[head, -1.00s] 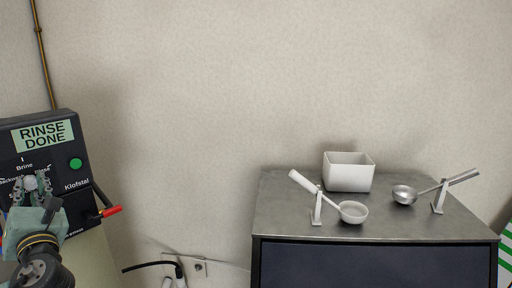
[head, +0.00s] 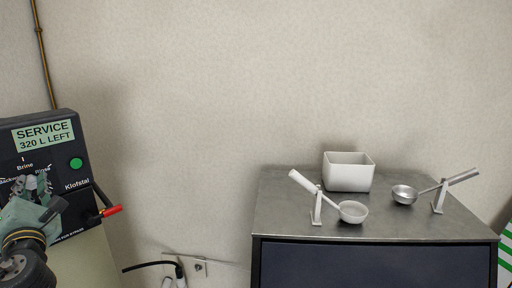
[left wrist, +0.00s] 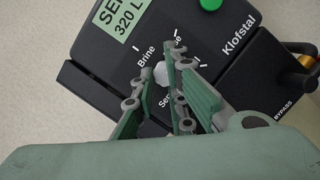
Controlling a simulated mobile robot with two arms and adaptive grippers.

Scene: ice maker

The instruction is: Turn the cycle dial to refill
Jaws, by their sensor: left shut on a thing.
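A black control box labelled Klofstal (head: 77,185) stands at the left edge of the head view, its display (head: 44,136) reading "SERVICE 320 L LEFT". The cycle dial (left wrist: 161,73) is a pale knob in the left wrist view, with labels Brine and part of "Ser" around it; the fingers hide other labels. My left gripper (head: 29,184) is at the dial, and in the left wrist view its green fingers (left wrist: 156,80) are shut on the knob, one on each side. Which label the dial points to is hidden. My right gripper is not in view.
A green button (head: 75,163) is on the box face, and a red-handled lever (head: 111,211) sticks out at its right side. A grey cabinet (head: 290,215) at right carries a white bin (head: 348,175) and two scoops on stands. Bare wall lies between.

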